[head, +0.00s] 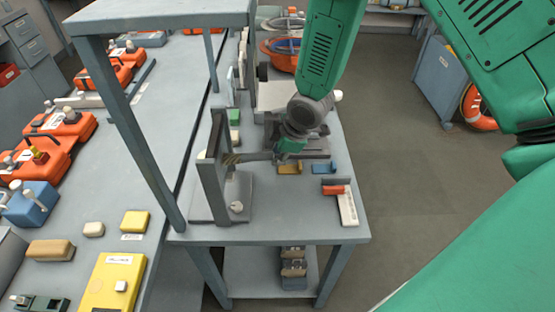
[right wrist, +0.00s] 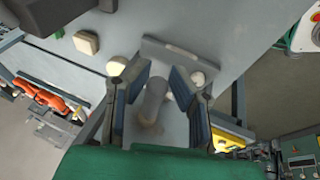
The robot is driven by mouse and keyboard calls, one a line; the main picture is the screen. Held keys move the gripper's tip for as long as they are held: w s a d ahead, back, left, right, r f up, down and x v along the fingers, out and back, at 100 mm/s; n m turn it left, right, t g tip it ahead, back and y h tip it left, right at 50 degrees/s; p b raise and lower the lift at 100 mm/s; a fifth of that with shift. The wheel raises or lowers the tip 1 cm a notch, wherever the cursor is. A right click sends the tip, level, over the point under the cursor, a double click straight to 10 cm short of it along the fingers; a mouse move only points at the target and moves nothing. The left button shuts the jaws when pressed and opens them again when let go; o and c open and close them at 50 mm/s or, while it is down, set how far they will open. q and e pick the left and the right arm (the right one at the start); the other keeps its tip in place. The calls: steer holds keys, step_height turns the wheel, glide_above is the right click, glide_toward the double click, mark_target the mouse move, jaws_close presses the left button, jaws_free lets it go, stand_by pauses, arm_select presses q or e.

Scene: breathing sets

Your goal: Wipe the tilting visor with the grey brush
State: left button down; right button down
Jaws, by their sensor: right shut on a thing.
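The tilting visor appears to be the grey upright panel (head: 213,172) on a flat grey base, standing near the left edge of the bench in the head view. It looks close to upright. My right gripper (head: 244,157) reaches in from the right with its fingers towards the panel's face. In the right wrist view its two fingers (right wrist: 157,92) are on either side of a grey rounded piece (right wrist: 152,108), which appears to be the grey brush. The fingers hide much of it in the head view. I cannot tell whether it touches the panel. My left gripper is not in view.
A shelf post (head: 130,130) stands left of the visor.

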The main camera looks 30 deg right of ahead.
steer(key=shift+w+d, duration=1.2)
steer(key=shift+w, duration=0.8)
steer(key=shift+s+a, duration=2.95)
steer(key=shift+s, duration=2)
steer(key=shift+w+d+r, duration=0.75)
steer(key=shift+w+d, duration=2.2)
steer(key=shift+w, duration=2)
steer(key=s+a+b, duration=0.1)
steer(key=s+a, duration=0.5)
steer(key=s, duration=0.4)
steer(key=shift+d, duration=0.15)
steer(key=shift+s+d+r+p, duration=0.15)
steer(key=shift+s+d, duration=0.35)
steer(key=shift+d, duration=0.35)
steer(key=shift+s+d+r+p, duration=0.1)
steer(key=shift+s+d+p, duration=0.1)
steer(key=shift+s+d, duration=0.5)
steer(key=shift+s+d+r+p, duration=0.15)
steer(key=shift+s+d, duration=0.15)
steer(key=shift+d, duration=0.7)
